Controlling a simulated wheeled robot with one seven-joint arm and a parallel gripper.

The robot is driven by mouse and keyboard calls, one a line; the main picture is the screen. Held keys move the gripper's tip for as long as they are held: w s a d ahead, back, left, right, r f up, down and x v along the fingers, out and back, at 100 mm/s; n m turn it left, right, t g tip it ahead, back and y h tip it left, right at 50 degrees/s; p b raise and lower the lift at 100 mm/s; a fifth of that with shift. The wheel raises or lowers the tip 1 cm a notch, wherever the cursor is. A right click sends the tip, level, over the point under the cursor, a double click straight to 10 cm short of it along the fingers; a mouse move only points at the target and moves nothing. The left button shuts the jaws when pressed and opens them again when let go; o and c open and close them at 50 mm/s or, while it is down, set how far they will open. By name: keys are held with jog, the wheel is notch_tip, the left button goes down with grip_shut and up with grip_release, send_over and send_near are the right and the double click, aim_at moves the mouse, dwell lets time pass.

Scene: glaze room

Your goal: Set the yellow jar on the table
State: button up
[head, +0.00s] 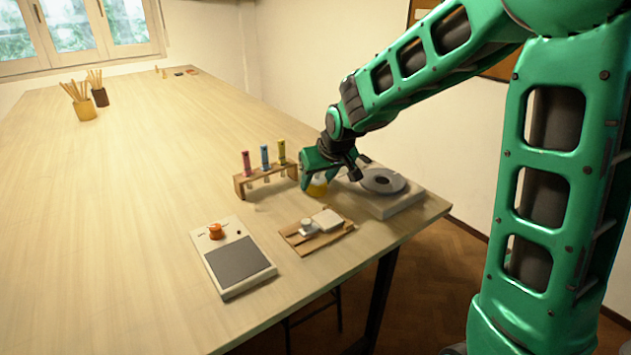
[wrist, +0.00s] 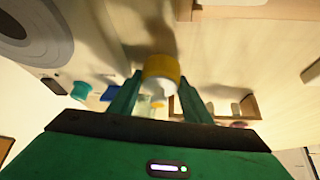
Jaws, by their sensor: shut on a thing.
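The yellow jar (head: 317,188) is in my gripper (head: 318,184), low over the right part of the pale wooden table (head: 150,180). In the wrist view the jar (wrist: 161,70) shows a yellow end and a pale part between the two fingers of my gripper (wrist: 160,90), which are shut on it. My gripper points down, and its green housing hides most of the jar in the head view. I cannot tell whether the jar touches the table.
A grey wheel device (head: 383,182) stands close on the right. A small wooden board (head: 300,243) and a scale-like box (head: 233,257) lie in front.

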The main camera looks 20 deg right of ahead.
jog(key=o, duration=1.1)
jog(key=a+v, duration=0.1)
jog(key=v, duration=1.1)
jog(key=s+d+f+m+g+h, duration=0.1)
jog(key=s+d+f+m+g, duration=0.1)
jog(key=s+d, duration=0.55)
jog(key=s+d+f+m+g+h, duration=0.1)
jog(key=s+d+f+m+g, duration=0.1)
jog(key=s+d, duration=0.6)
jog(key=s+d+f+m+g, duration=0.1)
jog(key=s+f+m, duration=0.1)
jog(key=s, duration=0.6)
jog(key=s+d+f+m+g+y, duration=0.1)
jog(key=s+f, duration=0.1)
jog(key=s, duration=0.7)
jog(key=shift+s+f+m+g, duration=0.3)
jog(key=shift+m+g, duration=0.1)
